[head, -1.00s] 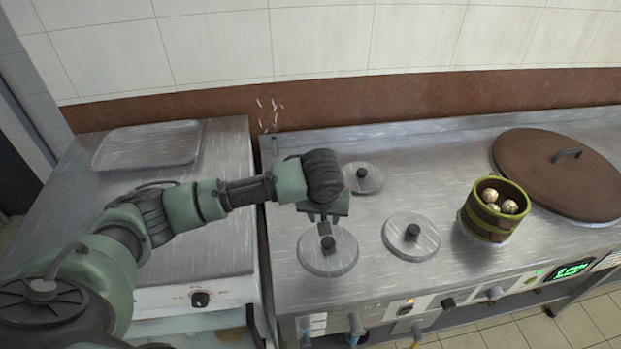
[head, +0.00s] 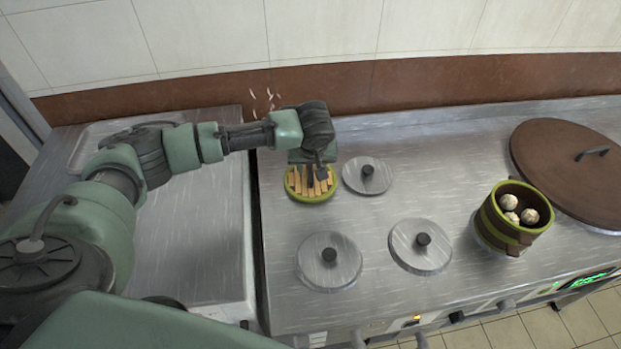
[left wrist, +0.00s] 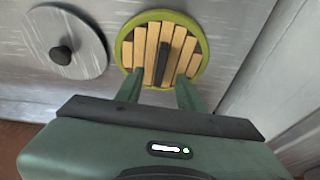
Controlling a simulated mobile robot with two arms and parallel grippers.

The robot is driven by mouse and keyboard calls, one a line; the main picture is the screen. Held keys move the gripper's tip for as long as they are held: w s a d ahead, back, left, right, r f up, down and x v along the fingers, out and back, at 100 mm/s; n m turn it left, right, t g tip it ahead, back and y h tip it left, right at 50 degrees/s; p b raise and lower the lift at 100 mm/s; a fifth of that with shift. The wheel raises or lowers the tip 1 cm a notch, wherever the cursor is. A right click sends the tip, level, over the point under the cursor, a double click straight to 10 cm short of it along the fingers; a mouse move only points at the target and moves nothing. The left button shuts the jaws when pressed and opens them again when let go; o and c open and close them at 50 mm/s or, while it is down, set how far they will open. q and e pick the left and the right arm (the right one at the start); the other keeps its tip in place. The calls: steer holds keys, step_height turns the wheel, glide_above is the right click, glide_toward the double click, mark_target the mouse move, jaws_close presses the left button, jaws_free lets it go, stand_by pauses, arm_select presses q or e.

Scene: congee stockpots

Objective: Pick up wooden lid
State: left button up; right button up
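The wooden lid (head: 312,188) is round, with pale slats and a green rim. It lies on the steel counter at its back left, partly covered by my left gripper in the head view. In the left wrist view the wooden lid (left wrist: 150,42) shows a dark bar handle across its slats. My left gripper (head: 315,172) is over the lid's far side. In the left wrist view its two fingers (left wrist: 159,82) are apart and empty, pointing at the lid's near edge, with the handle between their lines. My right gripper is not in view.
Metal pot lids with black knobs lie close by, one right beside the wooden lid (head: 367,175) and two nearer the front (head: 328,275) (head: 408,258). A wooden bucket (head: 497,232) holding round pale items and a large brown lid (head: 565,165) are at right.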

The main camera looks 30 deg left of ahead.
mark_target(311, 173)
arm_select(q)
steer(key=x, duration=0.3)
steer(key=shift+s, duration=0.1)
steer(key=shift+f, duration=0.35)
jaws_close()
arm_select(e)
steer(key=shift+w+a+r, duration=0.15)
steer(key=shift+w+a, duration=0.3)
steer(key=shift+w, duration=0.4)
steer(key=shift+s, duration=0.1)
